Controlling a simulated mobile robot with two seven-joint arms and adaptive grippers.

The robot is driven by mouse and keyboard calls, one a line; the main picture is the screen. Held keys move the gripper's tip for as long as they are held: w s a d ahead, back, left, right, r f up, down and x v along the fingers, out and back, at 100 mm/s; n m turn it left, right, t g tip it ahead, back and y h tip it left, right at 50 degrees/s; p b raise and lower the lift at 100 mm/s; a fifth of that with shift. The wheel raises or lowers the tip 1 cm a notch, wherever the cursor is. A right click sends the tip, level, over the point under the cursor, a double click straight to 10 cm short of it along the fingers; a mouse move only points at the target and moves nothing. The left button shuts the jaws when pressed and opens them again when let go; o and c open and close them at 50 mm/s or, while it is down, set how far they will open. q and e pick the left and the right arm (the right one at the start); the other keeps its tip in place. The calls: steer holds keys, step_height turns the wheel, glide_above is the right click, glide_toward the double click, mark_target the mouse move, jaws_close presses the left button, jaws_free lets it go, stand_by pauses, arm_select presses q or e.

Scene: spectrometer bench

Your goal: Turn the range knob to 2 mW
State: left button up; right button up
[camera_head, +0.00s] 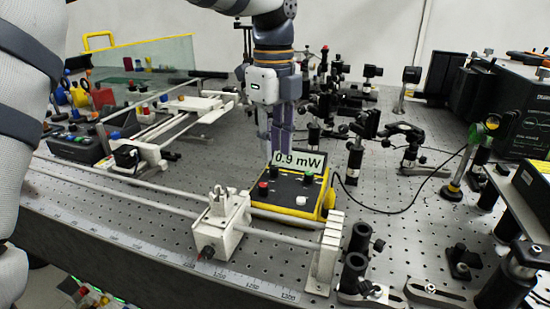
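The yellow-edged power meter (286,199) sits on the bench near the middle of the camera_head view. Its upright sign (298,160) reads 0.9 mW. Its dark sloped top carries a red knob (263,189), a green knob (308,178) and a white button (300,200). Which of these is the range knob I cannot tell, as no scale marks are readable. My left gripper (276,150) points down just behind and above the meter, fingers close together. The sign hides part of the fingertip area, so contact with a knob cannot be made out. My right gripper is not in view.
A white rail carriage (221,223) on a long rail stands in front of the meter. Optic posts (355,160) stand behind and to the right. A black cable runs right from the meter. A dark instrument (505,100) stands at the far right. Bare perforated bench lies right of the meter.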

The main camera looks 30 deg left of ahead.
mark_target(274, 167)
arm_select(q)
step_height(274, 167, down, 4)
steer(key=shift+f, duration=0.1)
jaws_close()
steer(key=shift+n, duration=0.3)
steer(key=n, duration=0.3)
steer(key=shift+r+p, duration=0.2)
steer(key=shift+p, duration=0.2)
steer(key=n, duration=0.6)
steer(key=shift+f, duration=0.1)
steer(key=n, duration=0.5)
steer(key=shift+n, duration=2.6)
